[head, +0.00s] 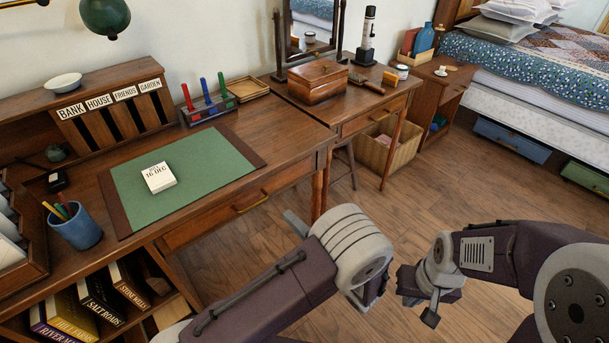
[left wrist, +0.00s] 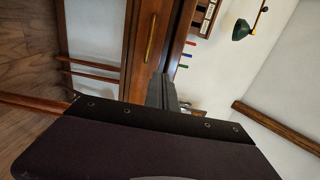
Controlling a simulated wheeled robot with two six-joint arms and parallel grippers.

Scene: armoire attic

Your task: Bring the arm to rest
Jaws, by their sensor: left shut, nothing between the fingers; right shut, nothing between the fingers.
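My left gripper (head: 295,223) is in front of the desk's right front corner, over the floor. Its grey fingers show past the wrist in the head view and are together in the left wrist view (left wrist: 161,90), with nothing between them. My right gripper (head: 431,312) is over the floor to the right of the left wrist, pointing down. It is shut and empty. My two arms are apart, with a small gap between the left wrist and the right gripper.
The desk (head: 230,205) with a green blotter (head: 200,160) is at left. Its drawer handle (left wrist: 150,37) shows in the left wrist view. A dressing table (head: 360,97) with a wooden box (head: 312,80) stands behind. Open wooden floor (head: 440,190) lies at centre right, before the bed.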

